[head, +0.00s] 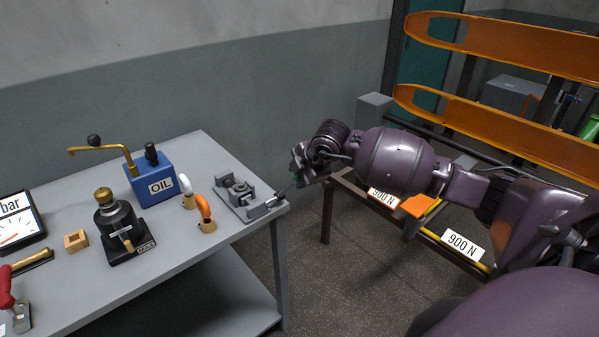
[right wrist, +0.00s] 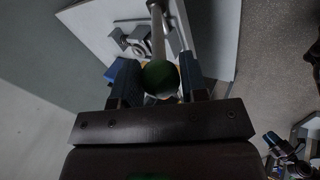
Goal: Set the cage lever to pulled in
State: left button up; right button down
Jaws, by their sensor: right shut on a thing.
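A grey metal fixture (head: 239,197) is mounted on a plate at the right corner of the table. A thin metal lever (head: 286,189) reaches from it past the table edge to my right gripper (head: 297,178). In the right wrist view the lever's rod (right wrist: 158,35) ends in a dark green ball knob (right wrist: 159,78). The knob sits between the two fingers of my right gripper (right wrist: 159,88), which is shut on it. No label shows which setting the lever is in.
Orange rails (head: 500,125) and a brown frame stand at right.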

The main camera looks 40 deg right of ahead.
jog(key=shift+s+f, duration=0.2)
jog(key=shift+f, duration=0.25)
jog(key=c, duration=0.7)
grip_release()
jog(key=shift+r, duration=0.15)
jog(key=shift+r, duration=0.2)
jog(key=v, duration=1)
jog(key=shift+s+r, duration=0.1)
jog(key=shift+s, duration=0.05)
